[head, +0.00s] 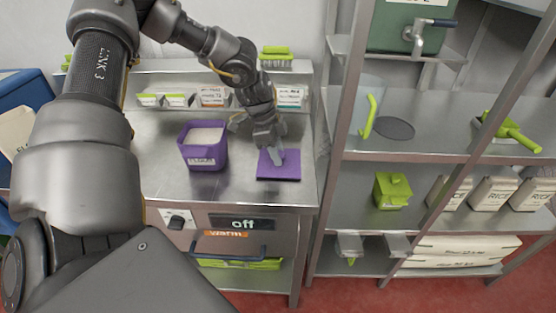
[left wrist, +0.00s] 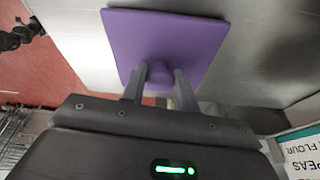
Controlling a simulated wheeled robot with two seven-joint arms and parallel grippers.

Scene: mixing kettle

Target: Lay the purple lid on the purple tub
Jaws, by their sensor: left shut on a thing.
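The purple tub (head: 205,153) stands upright and open on the steel counter, filled with something white. The purple lid (head: 278,170) is a flat square to the right of the tub, over the counter near its front right corner. My left gripper (head: 279,157) is above the lid. In the left wrist view its fingers (left wrist: 160,78) are shut on the knob of the lid (left wrist: 165,40). I cannot tell whether the lid touches the counter. My right gripper is not in view.
The steel counter (head: 150,180) has a rear ledge with green-lidded containers (head: 163,100) and labelled packets. A steel rack (head: 400,180) on the right holds a green box (head: 393,190), rice bags (head: 490,193) and a green-handled tool (head: 369,116). Counter space in front of the tub is clear.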

